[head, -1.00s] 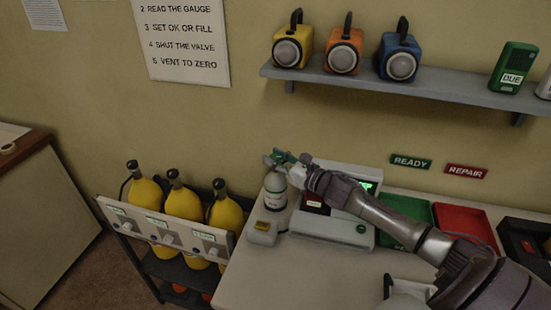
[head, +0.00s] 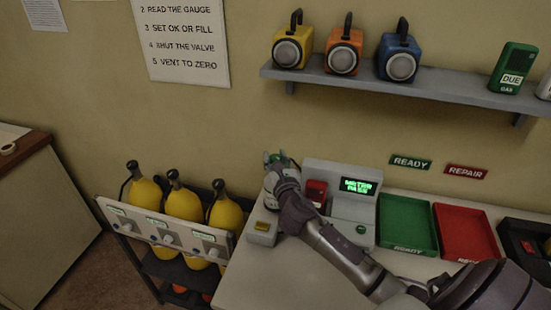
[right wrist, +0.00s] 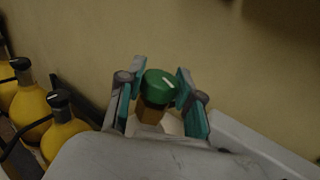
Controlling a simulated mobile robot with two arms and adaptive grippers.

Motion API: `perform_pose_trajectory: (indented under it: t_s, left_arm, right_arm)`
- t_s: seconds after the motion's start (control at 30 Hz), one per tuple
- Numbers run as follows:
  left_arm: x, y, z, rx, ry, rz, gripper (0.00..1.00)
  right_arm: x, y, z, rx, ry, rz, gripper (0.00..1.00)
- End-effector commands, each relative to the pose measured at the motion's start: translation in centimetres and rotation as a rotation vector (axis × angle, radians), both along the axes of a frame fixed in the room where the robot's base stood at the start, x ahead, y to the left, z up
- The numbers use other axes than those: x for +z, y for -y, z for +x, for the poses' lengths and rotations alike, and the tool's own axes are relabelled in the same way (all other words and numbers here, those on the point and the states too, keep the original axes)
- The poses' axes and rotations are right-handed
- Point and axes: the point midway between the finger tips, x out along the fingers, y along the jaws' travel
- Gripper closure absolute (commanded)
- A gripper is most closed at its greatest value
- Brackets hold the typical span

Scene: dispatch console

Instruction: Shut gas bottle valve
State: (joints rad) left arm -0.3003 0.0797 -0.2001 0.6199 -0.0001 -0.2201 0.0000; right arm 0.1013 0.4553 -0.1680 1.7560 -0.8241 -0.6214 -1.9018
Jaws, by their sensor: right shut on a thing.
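The gas bottle's green valve knob (right wrist: 160,83) sits on a brass neck (right wrist: 151,113) in the right wrist view, with a white mark on its top. My right gripper (right wrist: 161,92) has its teal finger pads on both sides of the knob and is shut on it. In the head view my right gripper (head: 277,165) comes down over the bottle at the left end of the bench. My left gripper is not in view.
A test dock (head: 350,205) with a lit green screen holds a red meter (head: 315,192). A small grey box (head: 263,233) stands in front of the bottle. Green (head: 407,226) and red (head: 466,234) trays lie right. Yellow cylinders (head: 183,205) stand in a rack at left.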

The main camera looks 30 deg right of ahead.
Motion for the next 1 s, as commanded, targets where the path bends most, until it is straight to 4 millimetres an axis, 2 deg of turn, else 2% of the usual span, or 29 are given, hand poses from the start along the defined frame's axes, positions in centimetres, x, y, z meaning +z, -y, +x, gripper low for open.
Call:
perform_pose_trajectory:
  t_s: [0.47,1.0]
  left_arm:
    - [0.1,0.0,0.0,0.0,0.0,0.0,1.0]
    - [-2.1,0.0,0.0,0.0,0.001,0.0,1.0]
  right_arm:
    - [0.0,-0.2,0.2,-0.455,0.0,0.004,0.99]
    - [-0.2,-0.1,0.1,-0.922,-0.002,0.001,0.99]
